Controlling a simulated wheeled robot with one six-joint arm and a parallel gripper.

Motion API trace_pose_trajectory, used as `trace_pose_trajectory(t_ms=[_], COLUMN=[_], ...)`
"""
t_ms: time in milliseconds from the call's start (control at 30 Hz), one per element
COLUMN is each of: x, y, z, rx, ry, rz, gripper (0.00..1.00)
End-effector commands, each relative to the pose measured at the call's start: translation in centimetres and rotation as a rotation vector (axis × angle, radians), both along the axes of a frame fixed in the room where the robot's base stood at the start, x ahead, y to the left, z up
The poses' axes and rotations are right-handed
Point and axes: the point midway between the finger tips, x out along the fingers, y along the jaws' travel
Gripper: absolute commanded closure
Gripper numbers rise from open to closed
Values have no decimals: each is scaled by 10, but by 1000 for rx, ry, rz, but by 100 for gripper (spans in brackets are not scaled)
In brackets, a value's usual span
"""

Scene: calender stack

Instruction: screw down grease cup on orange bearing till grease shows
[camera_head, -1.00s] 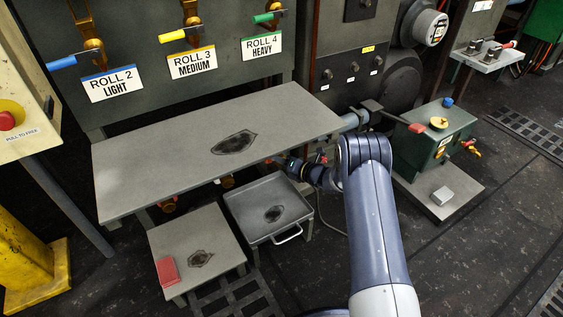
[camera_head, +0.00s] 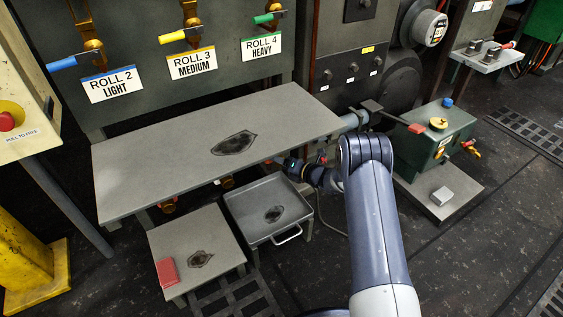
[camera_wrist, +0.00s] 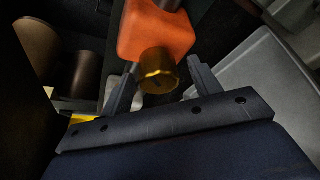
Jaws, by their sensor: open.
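In the wrist view the orange bearing (camera_wrist: 157,32) is at the top centre, with the brass grease cup (camera_wrist: 158,70) on its near side. My gripper (camera_wrist: 158,78) is open, with one finger to the left and one to the right of the cup. No grease is visible on what shows of the bearing. In the head view my gripper (camera_head: 284,162) reaches under the right front edge of the long grey table, and its fingers are hard to make out there.
The long grey table (camera_head: 150,165) overhangs the area. Below it stand a metal tray with a handle (camera_head: 262,229) and a low table (camera_head: 222,230) holding a red block (camera_head: 167,272). A green box (camera_head: 445,135) stands right of my arm.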

Motion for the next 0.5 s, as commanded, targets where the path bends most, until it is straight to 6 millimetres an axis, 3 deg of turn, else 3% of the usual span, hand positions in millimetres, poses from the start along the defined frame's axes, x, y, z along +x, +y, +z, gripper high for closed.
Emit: trace_pose_trajectory(t_ms=[500], x=[-53], y=[-71], z=[24], rx=[1], ry=[1], rz=[-3], gripper=[41])
